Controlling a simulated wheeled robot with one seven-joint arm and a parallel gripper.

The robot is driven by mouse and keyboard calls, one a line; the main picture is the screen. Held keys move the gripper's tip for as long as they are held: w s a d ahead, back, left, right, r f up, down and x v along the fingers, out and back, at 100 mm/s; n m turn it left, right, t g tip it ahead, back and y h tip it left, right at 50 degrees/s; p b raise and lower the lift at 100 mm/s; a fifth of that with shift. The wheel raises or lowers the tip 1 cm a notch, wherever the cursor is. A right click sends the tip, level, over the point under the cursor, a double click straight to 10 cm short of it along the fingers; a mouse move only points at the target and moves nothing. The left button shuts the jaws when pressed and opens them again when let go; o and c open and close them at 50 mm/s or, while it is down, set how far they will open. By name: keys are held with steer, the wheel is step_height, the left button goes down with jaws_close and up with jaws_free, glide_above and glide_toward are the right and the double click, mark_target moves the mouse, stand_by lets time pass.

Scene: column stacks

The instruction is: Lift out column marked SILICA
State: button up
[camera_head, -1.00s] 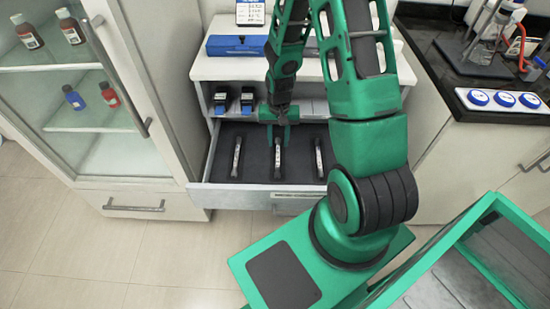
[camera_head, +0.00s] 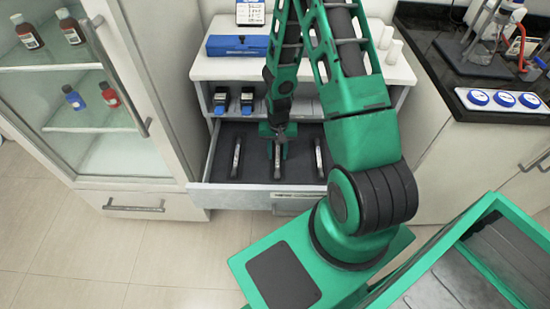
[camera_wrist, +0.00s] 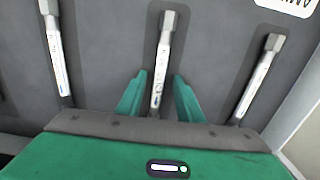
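Three metal columns with white labels lie side by side in dark foam slots in the open drawer (camera_head: 197,170): the left column (camera_head: 236,158), the middle column (camera_head: 277,162) and the right column (camera_head: 318,158). The wrist view shows the left column (camera_wrist: 55,50), middle column (camera_wrist: 162,65) and right column (camera_wrist: 258,78). The label text is too small to read, so I cannot tell which is SILICA. My gripper (camera_wrist: 158,97) is open, its green fingers on either side of the middle column, with a gap on each side. It also shows in the head view (camera_head: 277,150).
A blue box (camera_head: 237,46) and a small display (camera_head: 250,12) sit on the cabinet top above the drawer. A glass-door cabinet (camera_head: 95,90) is at left. A green-framed bin (camera_head: 440,250) is at right.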

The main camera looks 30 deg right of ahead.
jaws_close()
steer(key=shift+r, duration=0.15)
